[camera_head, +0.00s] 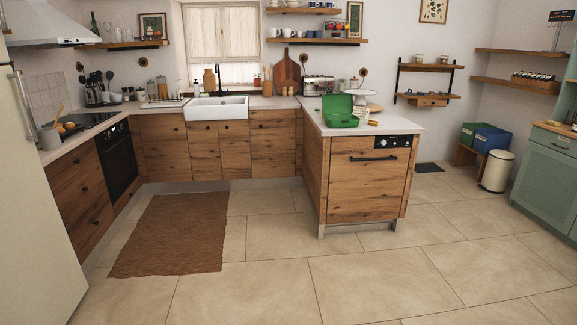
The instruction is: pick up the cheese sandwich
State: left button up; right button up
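No cheese sandwich can be made out for certain at this distance. A green open box (341,112) stands on the counter (318,125) of the peninsula, with its lid up; what lies inside is too small to tell. A small yellowish item (373,123) lies on the counter to the right of the box, and a pale upright item stands beside it; I cannot tell what either is. Neither of my grippers is in view.
The peninsula with a dishwasher (367,180) stands across open tiled floor (300,260). A brown rug (175,232) lies at left. A white cake stand (357,93) is behind the box. A bin (496,171) and green cabinet (548,180) are at right.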

aim_at(373, 121)
jog(key=i+z, duration=0.35)
jog(key=i, duration=0.5)
jog(key=i+j+z, duration=0.1)
jog(key=i+z, duration=0.3)
jog(key=i, duration=0.5)
jog(key=i+l+u, duration=0.35)
jog(key=i+l, duration=0.9)
jog(key=i+l+u, duration=0.1)
jog(key=u, duration=0.2)
jog(key=i+l+u, duration=0.1)
jog(key=l+u, duration=0.2)
